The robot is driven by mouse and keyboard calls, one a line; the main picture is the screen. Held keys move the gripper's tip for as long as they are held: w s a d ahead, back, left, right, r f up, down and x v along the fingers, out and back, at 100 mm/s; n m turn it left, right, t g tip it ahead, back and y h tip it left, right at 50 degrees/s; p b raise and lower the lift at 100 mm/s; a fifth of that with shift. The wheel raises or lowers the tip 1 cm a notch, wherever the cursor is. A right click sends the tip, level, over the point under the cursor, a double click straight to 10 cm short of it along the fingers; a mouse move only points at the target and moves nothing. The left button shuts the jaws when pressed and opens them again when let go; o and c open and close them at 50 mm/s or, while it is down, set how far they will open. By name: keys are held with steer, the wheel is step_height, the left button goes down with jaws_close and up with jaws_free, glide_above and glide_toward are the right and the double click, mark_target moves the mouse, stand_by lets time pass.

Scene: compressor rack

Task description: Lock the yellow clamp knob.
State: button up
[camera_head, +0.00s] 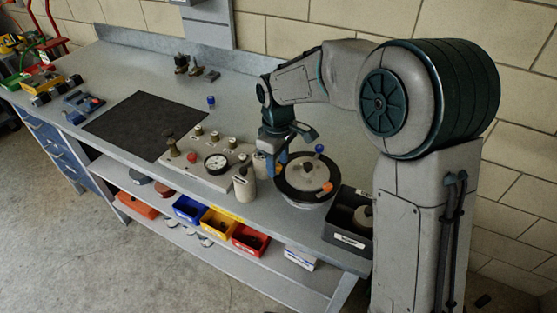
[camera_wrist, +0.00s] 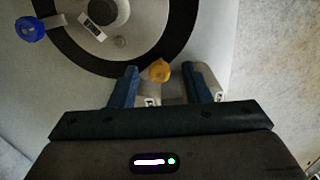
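The yellow clamp knob (camera_wrist: 158,71) sits at the dark rim of a round pot (camera_wrist: 180,38) in the wrist view. My gripper (camera_wrist: 162,75) is open, with one blue finger on each side of the knob. A gap shows between the knob and each finger, so it does not look gripped. In the head view my gripper (camera_head: 273,158) points down at the left edge of the round pot (camera_head: 289,197), and I cannot make out the yellow knob there. A blue knob (camera_head: 319,149) and an orange knob (camera_head: 327,187) are also on the pot's rim.
A gauge panel (camera_head: 190,163) with several fittings lies left of the pot. A black bin (camera_head: 345,228) stands close on its right. A dark mat (camera_head: 140,125) lies further left. Coloured bins, one of them red (camera_head: 250,240), are on the shelf below.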

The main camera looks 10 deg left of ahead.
jaws_close()
steer(key=shift+d, duration=0.15)
steer(key=shift+m, duration=0.4)
steer(key=m, duration=0.2)
steer(key=shift+m+b, duration=0.35)
steer(key=shift+m, duration=0.05)
steer(key=m, duration=0.5)
steer(key=shift+a+b, duration=0.2)
steer(key=shift+b, duration=0.1)
steer(key=m, duration=0.4)
steer(key=shift+m, duration=2.6)
